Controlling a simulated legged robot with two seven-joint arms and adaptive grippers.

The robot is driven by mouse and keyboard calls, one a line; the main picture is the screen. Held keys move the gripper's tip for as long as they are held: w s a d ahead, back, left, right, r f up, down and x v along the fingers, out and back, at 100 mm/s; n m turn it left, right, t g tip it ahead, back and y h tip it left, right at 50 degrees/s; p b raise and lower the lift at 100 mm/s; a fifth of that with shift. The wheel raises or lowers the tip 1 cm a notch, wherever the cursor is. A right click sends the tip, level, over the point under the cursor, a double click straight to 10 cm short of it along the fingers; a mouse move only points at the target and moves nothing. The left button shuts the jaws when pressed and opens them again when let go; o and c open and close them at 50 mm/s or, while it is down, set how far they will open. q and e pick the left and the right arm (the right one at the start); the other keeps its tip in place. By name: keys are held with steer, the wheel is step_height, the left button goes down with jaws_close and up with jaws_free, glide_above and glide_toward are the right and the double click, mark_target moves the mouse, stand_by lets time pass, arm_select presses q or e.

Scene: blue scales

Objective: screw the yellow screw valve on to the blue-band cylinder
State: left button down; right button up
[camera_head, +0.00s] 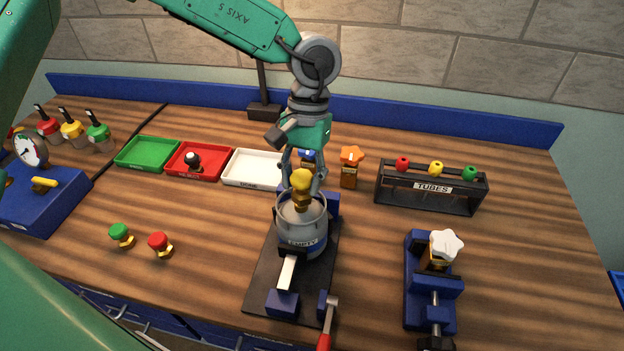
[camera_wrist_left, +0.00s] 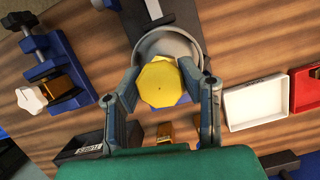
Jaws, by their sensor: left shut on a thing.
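The yellow screw valve (camera_head: 301,179), with a brass lower part, stands upright over the top of the grey cylinder (camera_head: 303,229). The cylinder has a blue band and an "EMPTY" label and sits in a clamp on a black plate. My left gripper (camera_head: 304,186) comes down from above and is shut on the valve's yellow knob. In the left wrist view the yellow knob (camera_wrist_left: 162,84) lies between the fingers of the gripper (camera_wrist_left: 165,92), with the cylinder's grey rim (camera_wrist_left: 185,45) behind it. How deep the valve sits in the cylinder's neck is hidden. My right gripper is not in view.
Green (camera_head: 147,154), red (camera_head: 199,161) and white (camera_head: 253,168) trays stand behind left. An orange-topped valve (camera_head: 350,166) and the tubes rack (camera_head: 431,187) stand behind right. A blue vise (camera_head: 431,285) with a white knob is at right; green (camera_head: 121,235) and red (camera_head: 160,244) valves lie left.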

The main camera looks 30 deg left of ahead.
arm_select(q)
steer(key=shift+a+f, duration=0.15)
steer(key=shift+a, duration=0.8)
steer(key=shift+d, duration=0.7)
steer(key=shift+d+r, duration=0.2)
steer(key=shift+d, duration=0.5)
steer(key=shift+a+f, duration=0.1)
steer(key=shift+a, duration=0.65)
steer(key=shift+a+f, duration=0.2)
steer(key=shift+a, duration=0.2)
steer(key=shift+f, duration=0.15)
steer(key=shift+d+f, duration=0.1)
steer(key=shift+d, duration=0.45)
steer(key=shift+d+f, duration=0.15)
steer(key=shift+d, duration=0.25)
steer(key=shift+f, duration=0.15)
steer(key=shift+a, duration=0.45)
steer(key=shift+a+r, duration=0.35)
steer(key=shift+a, duration=0.05)
steer(key=shift+d+r, duration=0.1)
steer(key=shift+d, duration=0.65)
steer(key=shift+a, duration=1.05)
steer(key=shift+d, duration=0.55)
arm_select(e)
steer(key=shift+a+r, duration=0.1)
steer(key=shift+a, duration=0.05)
